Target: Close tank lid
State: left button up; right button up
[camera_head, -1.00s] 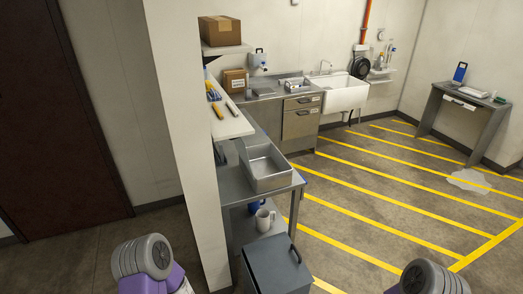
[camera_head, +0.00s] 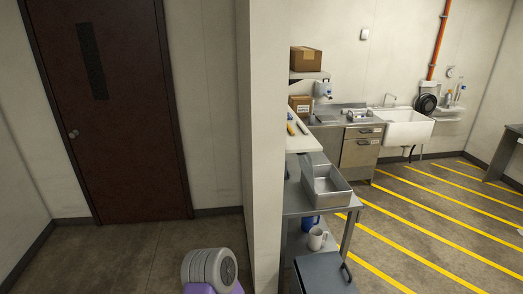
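A dark grey box-shaped tank with a flat lid (camera_head: 324,274) stands on the floor at the bottom of the head view, just right of the wall end. A dark handle shows at the lid's right edge. The lid looks down flat on top, but I cannot tell whether it is fully shut. The tank's lower part is cut off by the frame. Part of my own arm, grey and purple, shows at the bottom centre, left of the tank. Neither of my grippers is in view.
A white wall end (camera_head: 266,150) stands between my arm and the tank. Behind the tank, a steel table (camera_head: 296,203) holds a metal basin (camera_head: 326,187), with a white mug (camera_head: 317,239) below. Striped floor (camera_head: 440,235) is open at right. A brown door (camera_head: 108,110) is at left.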

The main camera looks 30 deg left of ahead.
aim_at(306, 166)
jog(key=u, duration=0.55)
jog(key=i, duration=1)
jog(key=u, duration=0.1)
